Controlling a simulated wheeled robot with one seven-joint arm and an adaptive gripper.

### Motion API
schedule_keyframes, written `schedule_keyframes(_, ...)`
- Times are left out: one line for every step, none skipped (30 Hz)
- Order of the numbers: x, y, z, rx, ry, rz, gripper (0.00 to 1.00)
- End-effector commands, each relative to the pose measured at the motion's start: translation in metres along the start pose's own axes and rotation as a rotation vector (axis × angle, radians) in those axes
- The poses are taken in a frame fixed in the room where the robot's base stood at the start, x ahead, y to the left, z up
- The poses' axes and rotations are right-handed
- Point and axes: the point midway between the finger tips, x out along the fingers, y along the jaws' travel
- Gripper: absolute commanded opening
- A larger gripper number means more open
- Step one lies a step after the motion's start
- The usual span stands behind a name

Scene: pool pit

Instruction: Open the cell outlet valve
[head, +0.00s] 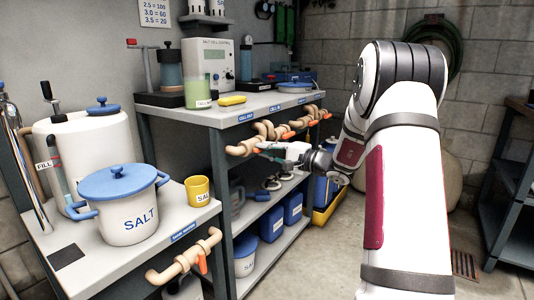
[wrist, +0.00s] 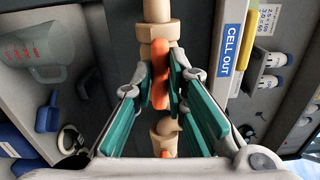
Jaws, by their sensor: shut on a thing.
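The cell outlet valve is on a tan pipe (wrist: 157,32) beside the blue CELL OUT label (wrist: 232,48). Its orange handle (wrist: 160,78) lies lengthwise along the pipe in the wrist view. My gripper (wrist: 161,84) has its green-padded fingers on both sides of this handle and is shut on it. In the head view my gripper (head: 262,148) reaches the tan pipe (head: 240,150) below the CELL OUT label (head: 246,117). The handle is mostly hidden there by the fingers.
Other orange valve handles (head: 288,135) sit on tan pipes to the right, under the bench edge. A salt pot (head: 130,220) stands on the left table, with another orange-handled pipe (head: 185,258) below. A metal rack (head: 505,170) stands right.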

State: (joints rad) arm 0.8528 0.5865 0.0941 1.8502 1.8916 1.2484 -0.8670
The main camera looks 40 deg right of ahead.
Motion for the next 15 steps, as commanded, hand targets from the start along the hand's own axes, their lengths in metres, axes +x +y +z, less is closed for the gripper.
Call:
schedule_keyframes(-0.0003, 0.0016, 0.0003, -0.015, 0.000, 0.003, 0.00)
schedule_keyframes(-0.0003, 0.0017, 0.0003, -0.026, 0.000, 0.003, 0.00)
schedule_keyframes(-0.0003, 0.0018, 0.0003, -0.037, 0.000, 0.003, 0.00)
schedule_keyframes(-0.0003, 0.0019, 0.0003, -0.044, 0.000, 0.003, 0.00)
schedule_keyframes(-0.0003, 0.0019, 0.0003, -0.051, 0.000, 0.003, 0.00)
schedule_keyframes(-0.0003, 0.0020, 0.0003, -0.059, 0.000, 0.002, 0.00)
schedule_keyframes(-0.0003, 0.0020, 0.0003, -0.063, 0.000, 0.002, 0.00)
schedule_keyframes(-0.0003, 0.0021, 0.0003, -0.066, 0.000, 0.002, 0.00)
schedule_keyframes(-0.0003, 0.0022, 0.0003, -0.070, 0.000, 0.002, 0.00)
schedule_keyframes(-0.0003, 0.0022, 0.0003, -0.072, 0.000, 0.003, 0.00)
schedule_keyframes(-0.0003, 0.0022, 0.0003, -0.074, 0.000, 0.002, 0.00)
schedule_keyframes(-0.0003, 0.0022, 0.0003, -0.076, 0.000, 0.003, 0.00)
schedule_keyframes(-0.0003, 0.0023, 0.0003, -0.077, 0.000, 0.003, 0.00)
schedule_keyframes(-0.0003, 0.0023, 0.0003, -0.077, 0.000, 0.003, 0.00)
schedule_keyframes(-0.0003, 0.0023, 0.0003, -0.077, 0.000, 0.003, 0.00)
